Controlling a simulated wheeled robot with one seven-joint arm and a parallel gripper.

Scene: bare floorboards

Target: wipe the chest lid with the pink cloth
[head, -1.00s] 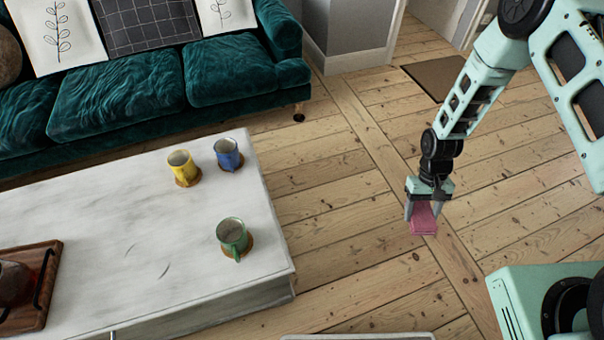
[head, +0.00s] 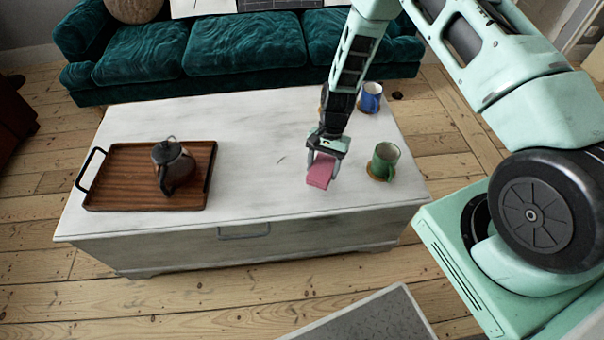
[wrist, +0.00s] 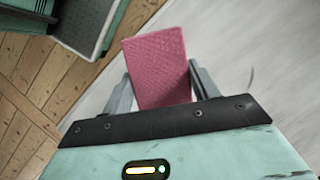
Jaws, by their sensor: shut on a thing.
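The white chest with its pale, grey-streaked lid (head: 250,150) fills the middle of the head view. My gripper (head: 322,165) is shut on the folded pink cloth (head: 320,172), over the right part of the lid, left of the green mug. The cloth also shows between both fingers in the wrist view (wrist: 158,66), where my gripper (wrist: 160,85) grips it. I cannot tell whether the cloth touches the lid.
The green mug (head: 385,158) on a coaster and the blue mug (head: 370,97) stand at the right of the lid. A wooden tray (head: 110,180) with a dark teapot (head: 172,165) sits at the left. The lid between tray and cloth is clear. A teal sofa (head: 250,52) stands behind.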

